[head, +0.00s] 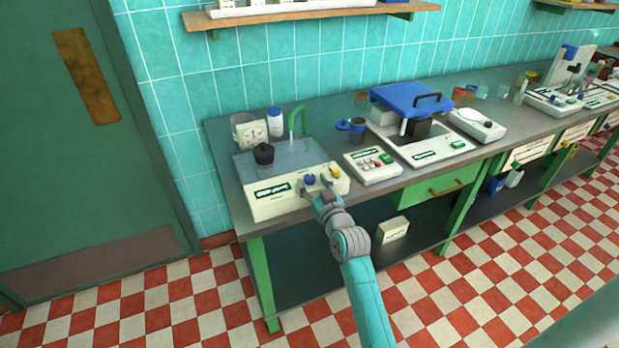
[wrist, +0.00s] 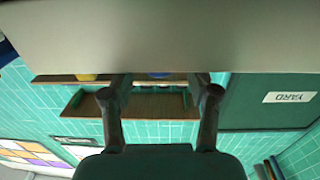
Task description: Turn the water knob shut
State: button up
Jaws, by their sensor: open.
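A cream sink unit (head: 270,206) with a green spout stands at the left end of the bench. On its front panel are a blue knob (head: 310,179) and a yellow knob (head: 336,173); I take the blue one as the water knob. My gripper (head: 311,191) is at the panel, right by the blue knob and partly in front of it. In the wrist view my gripper (wrist: 158,92) has its two fingers apart, close to a plain pale surface (wrist: 150,35). I cannot tell whether the fingers touch the knob, nor how far it is turned.
A black lidded pot (head: 263,154), a dial scale (head: 250,132) and a white bottle (head: 275,122) are on or behind the unit. A keypad box (head: 373,166) stands close on the right. Checkered floor (head: 140,290) is clear at left, before a green door (head: 80,150).

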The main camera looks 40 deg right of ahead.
jog(key=shift+x, duration=1.5)
grip_shut()
